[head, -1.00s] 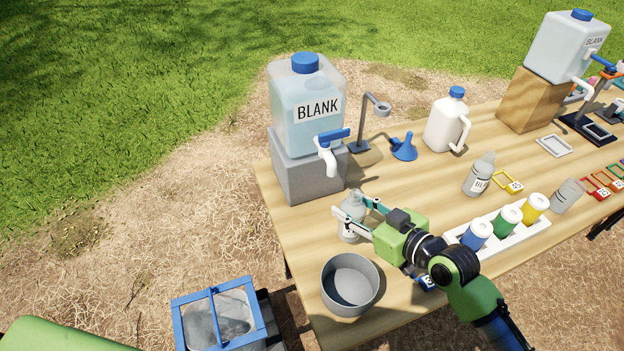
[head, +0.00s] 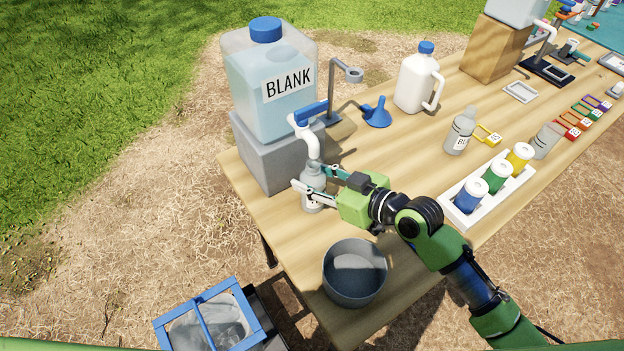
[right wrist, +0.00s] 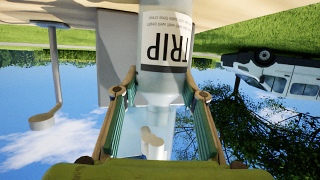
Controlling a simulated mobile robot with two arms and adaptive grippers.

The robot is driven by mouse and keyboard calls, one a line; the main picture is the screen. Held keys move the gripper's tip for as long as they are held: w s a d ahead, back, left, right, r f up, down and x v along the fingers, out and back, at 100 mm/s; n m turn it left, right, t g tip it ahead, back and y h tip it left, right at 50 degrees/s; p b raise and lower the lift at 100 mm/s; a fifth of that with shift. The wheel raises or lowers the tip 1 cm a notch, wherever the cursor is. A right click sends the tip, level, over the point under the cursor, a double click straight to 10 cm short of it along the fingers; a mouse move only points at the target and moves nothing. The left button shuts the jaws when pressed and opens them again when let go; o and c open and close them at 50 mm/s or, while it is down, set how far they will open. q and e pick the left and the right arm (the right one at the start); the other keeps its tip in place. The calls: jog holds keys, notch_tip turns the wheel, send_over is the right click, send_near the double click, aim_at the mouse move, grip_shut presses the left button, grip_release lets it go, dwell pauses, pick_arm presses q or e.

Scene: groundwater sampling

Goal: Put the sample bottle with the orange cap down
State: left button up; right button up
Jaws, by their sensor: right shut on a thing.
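My right gripper (head: 308,189) is shut on a clear grey bottle (head: 313,180). The bottle is upright at the table's left end, just below the white spout of the large BLANK container (head: 275,85). In the right wrist view the bottle (right wrist: 166,75) carries a white label reading TRIP and sits between the two fingers. No orange cap shows on it; its top looks grey in the head view. I cannot tell whether its base touches the table. My left gripper is not in view.
A grey bowl (head: 355,272) stands at the table's front edge. A white rack (head: 492,192) holds blue, green and yellow containers. Another grey labelled bottle (head: 461,130), a white jug (head: 416,80) and a blue funnel (head: 377,112) stand farther back. Bare wood lies right of my gripper.

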jog(key=shift+s+d+r, duration=0.1)
jog(key=shift+s+r, duration=0.05)
jog(key=o, duration=0.9)
jog(key=shift+f, duration=0.2)
jog(key=shift+o, duration=0.2)
jog(key=shift+s+d+r, duration=0.1)
jog(key=shift+d+r, duration=0.05)
jog(key=shift+r, duration=0.15)
jog(key=p+v, duration=0.2)
jog(key=v, duration=0.9)
jog(key=shift+s+d+p, duration=0.15)
jog(key=shift+d+p, duration=0.05)
jog(key=shift+p, duration=0.2)
jog(key=shift+r, duration=0.1)
